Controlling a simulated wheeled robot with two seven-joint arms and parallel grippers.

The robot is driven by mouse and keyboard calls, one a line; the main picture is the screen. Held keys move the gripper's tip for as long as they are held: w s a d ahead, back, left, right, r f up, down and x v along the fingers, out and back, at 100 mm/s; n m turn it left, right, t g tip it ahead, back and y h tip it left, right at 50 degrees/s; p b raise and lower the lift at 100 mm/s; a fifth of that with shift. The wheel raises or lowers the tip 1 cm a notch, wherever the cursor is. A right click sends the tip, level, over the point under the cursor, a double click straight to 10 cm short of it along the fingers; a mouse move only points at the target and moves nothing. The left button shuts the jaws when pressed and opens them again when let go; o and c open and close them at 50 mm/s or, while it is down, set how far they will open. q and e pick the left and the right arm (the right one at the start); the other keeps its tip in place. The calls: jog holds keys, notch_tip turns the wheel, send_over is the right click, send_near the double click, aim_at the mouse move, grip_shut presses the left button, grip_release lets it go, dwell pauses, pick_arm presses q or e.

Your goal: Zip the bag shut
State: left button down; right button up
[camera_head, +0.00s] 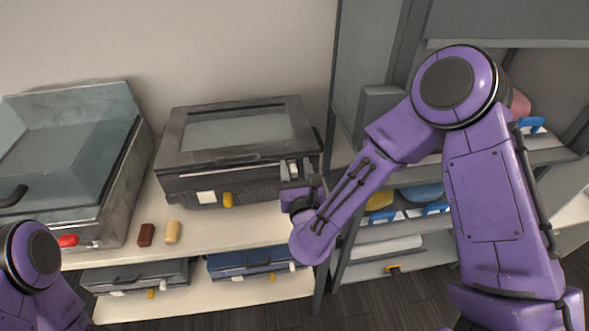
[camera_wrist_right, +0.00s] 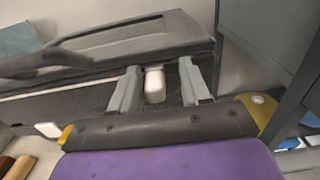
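The bag is a dark grey case (camera_head: 175,160) with a pale window in its top. It lies on the upper shelf in the head view and its top edge also shows in the right wrist view (camera_wrist_right: 130,42). A white tab (camera_wrist_right: 154,85), probably the zip pull, is at its front right. My right gripper (camera_head: 296,171) is at that corner. In the right wrist view its fingers (camera_wrist_right: 160,86) are open on either side of the white tab, with a gap on both sides. The left arm shows at lower left, but its gripper is out of frame.
A larger grey case (camera_head: 120,190) with a pale panel stands at left. A dark red block (camera_head: 146,235) and a tan block (camera_head: 172,232) lie on the shelf (camera_head: 215,238). Smaller cases, one blue (camera_head: 245,262), are below. A grey upright stands just right of the bag.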

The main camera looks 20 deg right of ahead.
jog(key=shift+a, duration=0.15)
jog(key=b+v, duration=0.2)
jog(key=v, duration=0.3)
jog(key=shift+s+f+b, duration=0.1)
jog(key=shift+f+b, duration=0.25)
jog(key=shift+b, duration=0.05)
jog(key=p, duration=0.5)
send_near(296, 176)
jog(key=shift+w+d+r, duration=0.2)
jog(key=shift+w+r, duration=0.1)
jog(key=shift+r, duration=0.05)
